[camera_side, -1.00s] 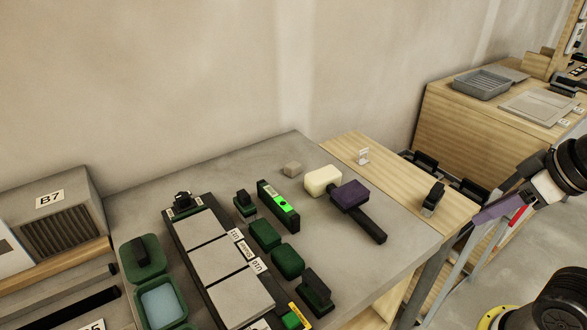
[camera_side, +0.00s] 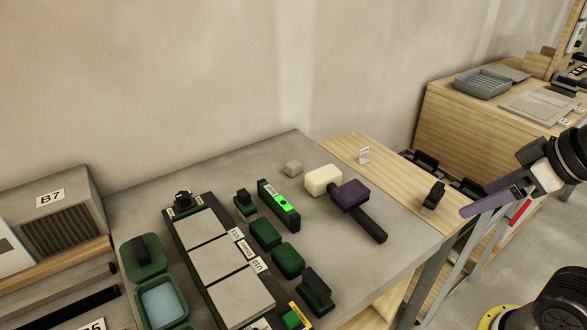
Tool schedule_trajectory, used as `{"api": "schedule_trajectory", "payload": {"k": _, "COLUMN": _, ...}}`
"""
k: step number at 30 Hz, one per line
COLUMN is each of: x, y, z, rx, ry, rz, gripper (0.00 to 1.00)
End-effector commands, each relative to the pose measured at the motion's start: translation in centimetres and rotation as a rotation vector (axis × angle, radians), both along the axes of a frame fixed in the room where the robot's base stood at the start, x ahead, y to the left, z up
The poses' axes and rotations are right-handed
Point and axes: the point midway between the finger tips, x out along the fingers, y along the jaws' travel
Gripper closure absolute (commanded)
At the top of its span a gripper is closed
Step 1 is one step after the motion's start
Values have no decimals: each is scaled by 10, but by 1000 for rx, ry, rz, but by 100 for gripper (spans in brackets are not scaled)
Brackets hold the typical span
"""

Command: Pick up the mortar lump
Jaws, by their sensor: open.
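The mortar lump (camera_side: 293,168) is a small grey-beige block on the grey tabletop near its back edge, with bare surface around it. My gripper (camera_side: 468,207) is at the right, raised past the table's right side and well apart from the lump. It is open and empty. Its fingers point left and largely overlap in this view, so the gap between them is hard to see.
A level with a green display (camera_side: 279,205) is in front. Several tiles (camera_side: 222,257), dark green blocks (camera_side: 287,263) and a green tub (camera_side: 163,302) fill the front left. A wooden strip (camera_side: 385,178) borders the right.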

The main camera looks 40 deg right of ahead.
Motion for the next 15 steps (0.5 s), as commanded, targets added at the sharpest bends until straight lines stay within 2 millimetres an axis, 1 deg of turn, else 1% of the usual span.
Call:
{"api": "schedule_trajectory", "payload": {"k": 1, "x": 13, "y": 1, "z": 16, "rx": -2, "ry": -46, "rz": 15, "gripper": 6}}
{"api": "schedule_trajectory", "payload": {"k": 2, "x": 23, "y": 2, "z": 24, "rx": -4, "ry": -66, "rz": 24, "gripper": 6}}
{"api": "schedule_trajectory", "payload": {"k": 5, "x": 64, "y": 6, "z": 52, "rx": -7, "ry": -124, "rz": 57, "gripper": 6}}
{"api": "schedule_trajectory", "payload": {"k": 6, "x": 84, "y": 8, "z": 62, "rx": -8, "ry": -141, "rz": 70, "gripper": 6}}
{"api": "schedule_trajectory", "payload": {"k": 8, "x": 115, "y": 11, "z": 73, "rx": -10, "ry": -163, "rz": 87, "gripper": 6}}
{"api": "schedule_trajectory", "payload": {"k": 9, "x": 135, "y": 12, "z": 79, "rx": -11, "ry": -175, "rz": 97, "gripper": 6}}
{"api": "schedule_trajectory", "payload": {"k": 11, "x": 168, "y": 14, "z": 83, "rx": -11, "ry": -186, "rz": 111, "gripper": 6}}
{"api": "schedule_trajectory", "payload": {"k": 12, "x": 189, "y": 16, "z": 84, "rx": -12, "ry": -191, "rz": 120, "gripper": 6}}
{"api": "schedule_trajectory", "payload": {"k": 14, "x": 222, "y": 18, "z": 81, "rx": -12, "ry": -195, "rz": 131, "gripper": 6}}
{"api": "schedule_trajectory", "payload": {"k": 15, "x": 243, "y": 19, "z": 77, "rx": -11, "ry": -197, "rz": 136, "gripper": 6}}
